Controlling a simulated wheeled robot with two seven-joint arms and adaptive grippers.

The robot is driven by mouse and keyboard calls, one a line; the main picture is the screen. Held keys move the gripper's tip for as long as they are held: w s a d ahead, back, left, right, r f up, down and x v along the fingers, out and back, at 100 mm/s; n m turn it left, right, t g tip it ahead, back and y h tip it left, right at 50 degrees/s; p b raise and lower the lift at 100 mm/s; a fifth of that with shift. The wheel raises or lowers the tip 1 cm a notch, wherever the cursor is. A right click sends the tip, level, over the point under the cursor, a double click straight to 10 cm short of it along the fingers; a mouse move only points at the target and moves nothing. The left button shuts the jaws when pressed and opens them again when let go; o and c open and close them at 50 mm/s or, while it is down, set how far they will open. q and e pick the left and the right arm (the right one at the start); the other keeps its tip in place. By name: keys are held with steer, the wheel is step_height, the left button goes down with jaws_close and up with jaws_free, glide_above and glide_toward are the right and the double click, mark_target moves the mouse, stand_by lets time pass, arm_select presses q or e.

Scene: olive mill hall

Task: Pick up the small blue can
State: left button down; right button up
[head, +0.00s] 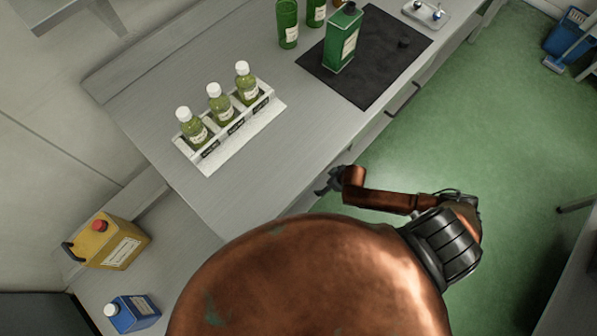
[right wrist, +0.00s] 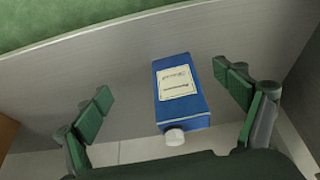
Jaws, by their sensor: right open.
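The small blue can (head: 132,313), with a white cap and a pale label, stands on a grey surface at the lower left of the head view. In the right wrist view the blue can (right wrist: 180,95) appears between the finger pads, its white cap toward the camera. My right gripper (head: 330,182) is small in the head view, by the front edge of the bench and well to the right of the can. In the right wrist view my right gripper (right wrist: 162,84) is open and empty, its two green-padded fingers spread wide. My left gripper is not in view.
A yellow canister (head: 112,242) with a red cap stands just behind the blue can. On the bench, a white rack (head: 238,138) holds three bottles. A green tin (head: 343,40) stands on a dark mat (head: 375,70). Green floor (head: 470,130) is open at right.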

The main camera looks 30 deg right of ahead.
steer(key=w+a+b, duration=0.1)
steer(key=w+a, duration=0.1)
steer(key=w, duration=0.1)
steer(key=w+a+b, duration=0.1)
steer(key=w, duration=0.3)
steer(key=w+a+r+b, duration=0.1)
steer(key=w+a, duration=0.1)
steer(key=w, duration=0.1)
steer(key=shift+w+a, duration=0.15)
steer(key=shift+a, duration=0.15)
steer(key=shift+w+a+f+b, duration=0.25)
steer(key=shift+w+f+b, duration=0.35)
steer(key=shift+f, duration=0.2)
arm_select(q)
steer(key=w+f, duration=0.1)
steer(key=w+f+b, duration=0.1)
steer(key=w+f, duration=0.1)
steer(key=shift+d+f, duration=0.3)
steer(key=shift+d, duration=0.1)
arm_select(e)
steer(key=x, duration=0.3)
steer(key=shift+w, duration=0.1)
steer(key=shift+c, duration=0.3)
